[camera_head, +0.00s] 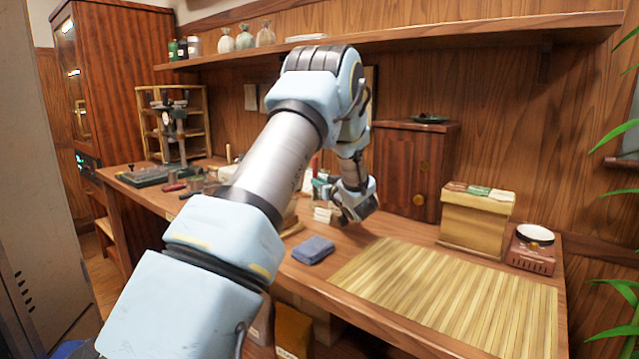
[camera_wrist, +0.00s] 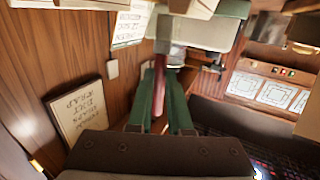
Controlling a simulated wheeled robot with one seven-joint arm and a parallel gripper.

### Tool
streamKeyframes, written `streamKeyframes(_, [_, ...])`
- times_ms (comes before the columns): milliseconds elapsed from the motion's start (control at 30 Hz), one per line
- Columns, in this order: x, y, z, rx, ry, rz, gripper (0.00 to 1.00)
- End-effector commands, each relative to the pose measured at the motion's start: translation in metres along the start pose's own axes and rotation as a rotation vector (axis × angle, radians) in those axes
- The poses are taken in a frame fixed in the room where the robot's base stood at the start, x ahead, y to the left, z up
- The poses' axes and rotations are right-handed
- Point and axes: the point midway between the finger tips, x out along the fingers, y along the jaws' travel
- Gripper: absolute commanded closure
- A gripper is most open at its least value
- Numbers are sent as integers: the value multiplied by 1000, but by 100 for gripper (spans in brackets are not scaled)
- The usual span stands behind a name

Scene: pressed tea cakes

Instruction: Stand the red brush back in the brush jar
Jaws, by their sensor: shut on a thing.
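The red brush shows as a dark red handle between my green fingers in the wrist view (camera_wrist: 159,92). In the head view a small red upright piece (camera_head: 313,163), likely the same brush, shows just above the fingertips. My gripper (camera_head: 322,184) is over the back part of the desk, beyond the blue cloth. Its two fingers also fill the middle of the wrist view (camera_wrist: 162,108) and are shut on the brush. I cannot make out the brush jar for certain in either view; my arm hides part of the desk.
A folded blue cloth (camera_head: 313,250) lies in front of my gripper, beside a slatted bamboo mat (camera_head: 440,295). A stack of pale blocks (camera_head: 323,215) stands close below the gripper. A tan box (camera_head: 477,222) and a scale (camera_head: 533,250) stand at right. A shelf (camera_head: 420,38) runs above.

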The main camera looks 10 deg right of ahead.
Motion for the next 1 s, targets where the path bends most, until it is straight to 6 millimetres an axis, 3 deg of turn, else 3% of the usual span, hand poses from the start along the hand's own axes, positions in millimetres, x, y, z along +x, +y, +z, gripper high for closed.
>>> streamKeyframes(667, [0, 0, 10, 0, 0, 0, 100])
streamKeyframes(700, [0, 0, 10, 0, 0, 0, 78])
streamKeyframes(1000, [0, 0, 10, 0, 0, 0, 48])
